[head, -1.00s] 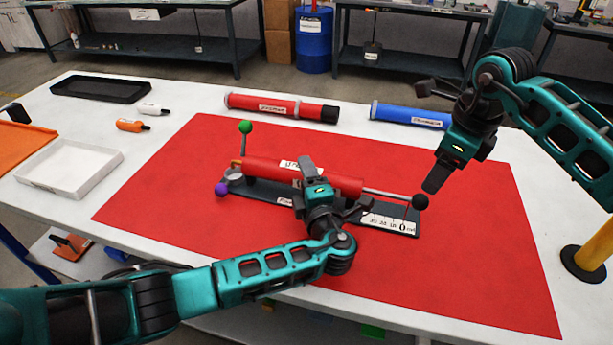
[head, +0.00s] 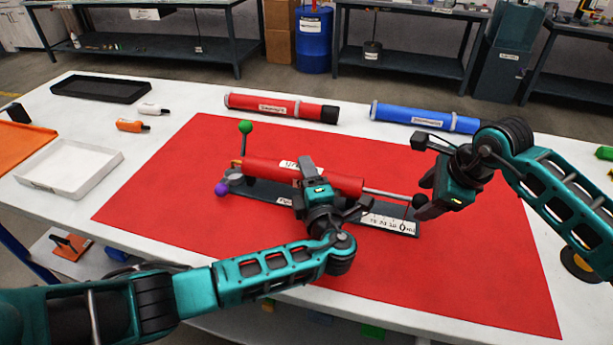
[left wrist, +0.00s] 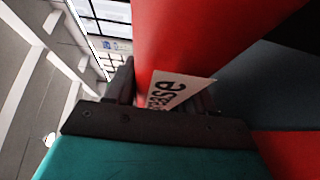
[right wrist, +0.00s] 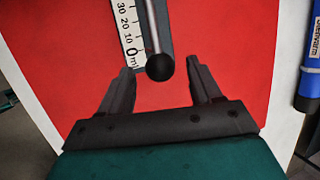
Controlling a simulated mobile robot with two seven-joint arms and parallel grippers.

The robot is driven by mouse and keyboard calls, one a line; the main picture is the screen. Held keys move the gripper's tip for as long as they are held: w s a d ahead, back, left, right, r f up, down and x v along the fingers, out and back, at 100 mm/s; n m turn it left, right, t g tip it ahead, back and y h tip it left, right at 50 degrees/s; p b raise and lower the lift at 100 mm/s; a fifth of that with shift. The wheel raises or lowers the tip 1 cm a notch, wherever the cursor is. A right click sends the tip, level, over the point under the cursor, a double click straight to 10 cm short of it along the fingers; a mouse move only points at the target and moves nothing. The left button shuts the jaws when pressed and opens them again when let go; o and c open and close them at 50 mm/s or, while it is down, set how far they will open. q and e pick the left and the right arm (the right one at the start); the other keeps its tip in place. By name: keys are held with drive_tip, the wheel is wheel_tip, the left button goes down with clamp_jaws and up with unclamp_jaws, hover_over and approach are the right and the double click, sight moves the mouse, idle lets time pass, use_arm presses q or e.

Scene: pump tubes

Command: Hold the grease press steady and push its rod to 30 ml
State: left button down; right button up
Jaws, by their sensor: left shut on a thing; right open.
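The grease press is a red cylinder (head: 263,171) on a dark base (head: 262,189) on the red mat. Its metal rod (head: 388,194) sticks out to the right and ends in a black ball knob (head: 420,201). A white scale (head: 388,223) below the rod has its 0 ml mark by the knob; the right wrist view shows the scale too (right wrist: 130,35). My left gripper (head: 310,185) is shut around the cylinder, by its label (left wrist: 172,90). My right gripper (right wrist: 160,80) is open, with the knob (right wrist: 160,67) between its fingertips, not visibly touching either finger.
A green ball (head: 245,127) and a purple ball (head: 222,189) stand at the press's left end. A red tube (head: 270,106) and a blue tube (head: 424,117) lie behind the mat. A white tray (head: 70,168) is at the left. The front right of the red mat (head: 480,265) is clear.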

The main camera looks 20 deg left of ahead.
drive_tip(key=shift+x, duration=1.55)
drive_tip(key=c, duration=1.1)
